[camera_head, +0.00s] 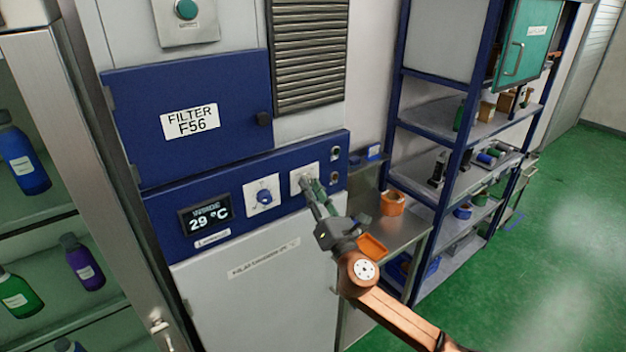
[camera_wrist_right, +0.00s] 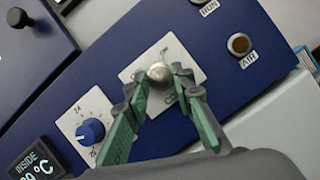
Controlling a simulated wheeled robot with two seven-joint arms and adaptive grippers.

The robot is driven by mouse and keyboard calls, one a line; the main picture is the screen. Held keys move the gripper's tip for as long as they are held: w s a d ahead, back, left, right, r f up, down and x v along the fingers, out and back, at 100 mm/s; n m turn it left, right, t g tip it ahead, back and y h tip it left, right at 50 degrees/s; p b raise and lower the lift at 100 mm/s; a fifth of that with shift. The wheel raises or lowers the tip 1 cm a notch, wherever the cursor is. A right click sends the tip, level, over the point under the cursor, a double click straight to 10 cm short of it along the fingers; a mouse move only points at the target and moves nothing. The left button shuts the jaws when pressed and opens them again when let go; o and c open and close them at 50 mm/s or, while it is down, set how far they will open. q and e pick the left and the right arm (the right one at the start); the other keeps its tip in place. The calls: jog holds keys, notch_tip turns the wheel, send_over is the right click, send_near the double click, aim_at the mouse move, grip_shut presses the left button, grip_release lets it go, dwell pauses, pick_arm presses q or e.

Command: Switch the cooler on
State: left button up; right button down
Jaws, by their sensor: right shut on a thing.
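The cooler (camera_head: 190,180) is a tall grey and blue cabinet with a blue control panel. Its display (camera_head: 206,214) reads 29 °C. A switch plate (camera_head: 296,177) with a rounded metal knob or lever sits right of a blue dial (camera_head: 264,196). In the right wrist view, my right gripper (camera_wrist_right: 160,84) has its green fingertips on both sides of the metal knob (camera_wrist_right: 158,72), shut on it. The dial (camera_wrist_right: 90,131) is left of the fingers. The lower part of the switch plate is partly hidden by the fingers. My left gripper is in neither view.
Two small round lamps or buttons, labelled RUN and AIR (camera_wrist_right: 238,44), are right of the switch. A filter door (camera_head: 190,120) labelled F56 is above the panel. A metal table (camera_head: 400,230) and a blue shelf rack (camera_head: 440,120) stand right. A bottle cabinet (camera_head: 130,200) stands left.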

jog(key=shift+s+a+r+m+g+h+p, duration=0.25)
jog(key=shift+m+h+p, duration=0.6)
jog(key=shift+m+p, duration=1.1)
jog(key=shift+w+d+m+g+h+p, duration=0.25)
jog(key=shift+m+h+p, duration=0.75)
jog(key=shift+m, duration=1.8)
jog(key=shift+s+a+r+m+g+h+p, duration=0.2)
jog(key=shift+m+g+h+p, duration=0.4)
jog(key=shift+m+p, duration=1.4)
jog(key=shift+m+b, duration=0.4)
jog(key=shift+m, duration=0.05)
jog(key=c, duration=1.7)
grip_release()
jog(key=shift+f, duration=0.1)
jog(key=shift+o, duration=0.2)
